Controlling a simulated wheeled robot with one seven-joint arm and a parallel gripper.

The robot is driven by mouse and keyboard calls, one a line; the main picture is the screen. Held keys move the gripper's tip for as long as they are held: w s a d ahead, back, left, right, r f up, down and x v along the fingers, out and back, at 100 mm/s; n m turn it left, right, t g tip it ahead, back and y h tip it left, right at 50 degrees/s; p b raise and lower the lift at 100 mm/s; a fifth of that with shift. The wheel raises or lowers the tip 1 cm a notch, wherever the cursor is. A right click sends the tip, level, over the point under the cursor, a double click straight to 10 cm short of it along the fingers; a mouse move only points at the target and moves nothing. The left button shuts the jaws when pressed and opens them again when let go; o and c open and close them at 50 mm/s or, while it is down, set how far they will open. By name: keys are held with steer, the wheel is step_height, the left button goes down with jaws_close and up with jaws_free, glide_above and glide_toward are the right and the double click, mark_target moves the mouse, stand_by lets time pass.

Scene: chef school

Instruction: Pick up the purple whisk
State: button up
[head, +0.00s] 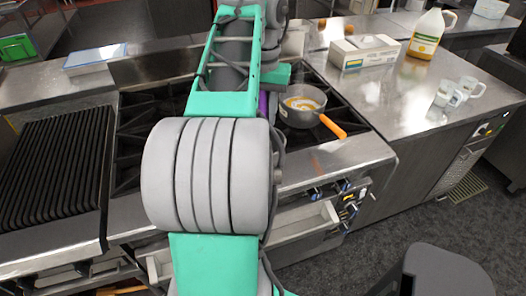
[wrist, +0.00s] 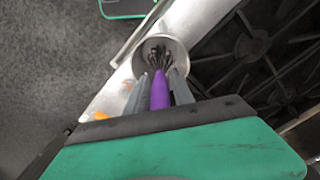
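The purple whisk (wrist: 160,93) points away from my gripper in the wrist view, its dark wire head inside a round silver-grey container (wrist: 178,52). My gripper (wrist: 158,76) has its two grey fingers on either side of the purple handle, very close to it. Whether they press on the handle cannot be told from this angle. In the head view, a small strip of purple (head: 263,104), likely the handle, shows beside my arm over the stove. My arm hides the gripper and the rest of the whisk there.
A pan (head: 303,115) with an orange handle stands on the stove just right of my arm. A ribbed grill (head: 55,165) is at left. The right counter holds a white box (head: 364,52), a jug (head: 430,32) and two white cups (head: 449,94). Its front part is clear.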

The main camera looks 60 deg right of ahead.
jaws_close()
stand_by(0.3)
